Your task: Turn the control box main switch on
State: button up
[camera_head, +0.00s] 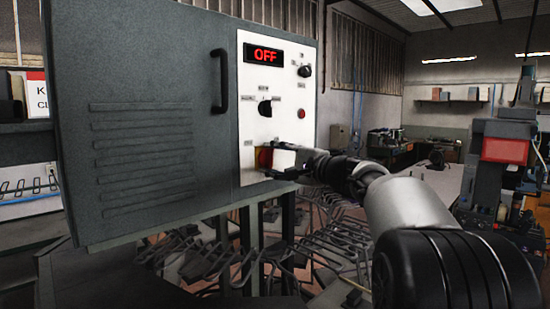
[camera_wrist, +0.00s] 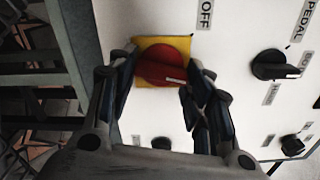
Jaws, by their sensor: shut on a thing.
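The main switch is a red round knob (camera_wrist: 163,64) on a yellow square plate (camera_wrist: 181,43) in the wrist view. It carries a pale pointer mark on its right side. In the head view the switch (camera_head: 263,157) shows at the lower left of the white panel, partly hidden by my gripper. My gripper (camera_wrist: 158,76) has its two fingers on either side of the red knob and is shut on it. The control box (camera_head: 145,60) is grey, with its white panel (camera_head: 285,92) on the right. The display (camera_head: 265,54) reads OFF in red.
A black selector knob (camera_head: 265,107) sits above the switch on the panel, with another knob (camera_head: 304,71) and a red button (camera_head: 301,114) to the right. A black handle (camera_head: 219,81) stands out from the door. Metal racks (camera_head: 330,247) stand below the box.

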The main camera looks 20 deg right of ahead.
jog(key=m+p, duration=0.2)
jog(key=m, duration=0.4)
jog(key=shift+f+m, duration=0.1)
jog(key=shift+m, duration=0.2)
dwell(0.4)
jog(key=o, duration=1.1)
jog(key=shift+s, duration=0.1)
jog(key=v, duration=1.2)
jog(key=shift+f, duration=0.1)
